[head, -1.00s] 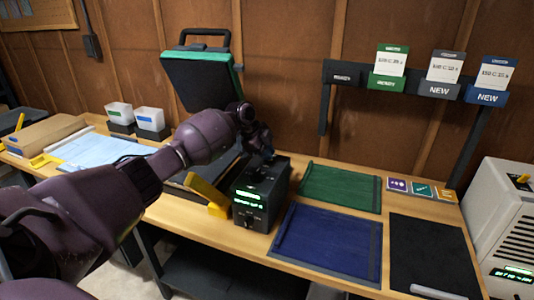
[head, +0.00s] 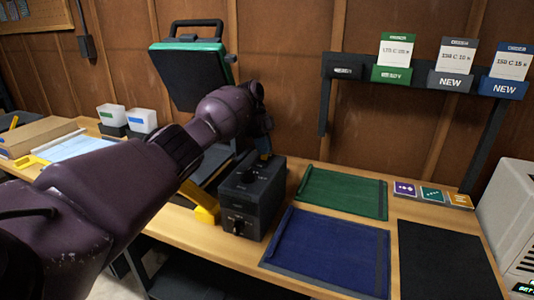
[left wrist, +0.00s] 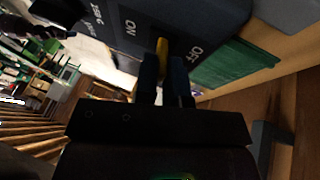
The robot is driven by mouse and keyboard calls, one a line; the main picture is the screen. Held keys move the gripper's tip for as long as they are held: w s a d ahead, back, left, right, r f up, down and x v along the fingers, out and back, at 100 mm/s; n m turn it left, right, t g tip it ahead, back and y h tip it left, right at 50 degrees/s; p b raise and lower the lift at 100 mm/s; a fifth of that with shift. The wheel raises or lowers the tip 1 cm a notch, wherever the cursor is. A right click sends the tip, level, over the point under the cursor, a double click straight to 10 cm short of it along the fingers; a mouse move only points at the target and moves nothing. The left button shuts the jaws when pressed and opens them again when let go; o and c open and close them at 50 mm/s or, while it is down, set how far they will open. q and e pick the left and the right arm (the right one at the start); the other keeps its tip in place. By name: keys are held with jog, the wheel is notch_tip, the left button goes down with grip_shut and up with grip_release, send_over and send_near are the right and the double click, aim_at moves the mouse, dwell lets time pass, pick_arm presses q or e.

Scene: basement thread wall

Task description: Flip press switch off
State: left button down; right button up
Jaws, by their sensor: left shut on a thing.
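The press's dark control box (head: 262,205) stands on the bench beside the heat press, whose green-edged upper plate (head: 187,78) is raised. No green display light shows on the box now. In the left wrist view, the yellow switch lever (left wrist: 162,47) sits between the printed ON and OFF labels on the box top (left wrist: 110,45). My left gripper (left wrist: 164,70) is shut on the lever from above. In the head view my left gripper (head: 262,143) is over the back of the box, mostly hidden by its own arm. My right gripper is not in view.
A green mat (head: 343,193) and a blue mat (head: 328,248) lie right of the box, with a black mat (head: 445,262) beyond. Yellow handle (head: 200,200) is close to the box's left. Card holders (head: 390,73) hang on the wall. A pale machine (head: 515,225) stands far right.

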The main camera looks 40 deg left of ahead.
pick_arm(q)
jog(key=shift+w+g+b, duration=0.15)
jog(key=shift+g+b, duration=0.25)
jog(key=c, duration=1.2)
grip_release()
jog(key=shift+a, duration=0.1)
jog(key=shift+w+a+r, duration=0.2)
jog(key=shift+a+r, duration=0.05)
jog(key=shift+r, duration=0.3)
jog(key=shift+v, duration=1.2)
jog(key=shift+w+a+r+b, duration=0.15)
jog(key=shift+a+r+b, duration=0.25)
jog(key=shift+r, duration=0.15)
jog(key=shift+w+a+r, duration=0.15)
jog(key=shift+r, duration=0.2)
jog(key=shift+w+a+r+b, duration=0.1)
jog(key=shift+a+r+b, duration=0.2)
jog(key=shift+r+b, duration=0.25)
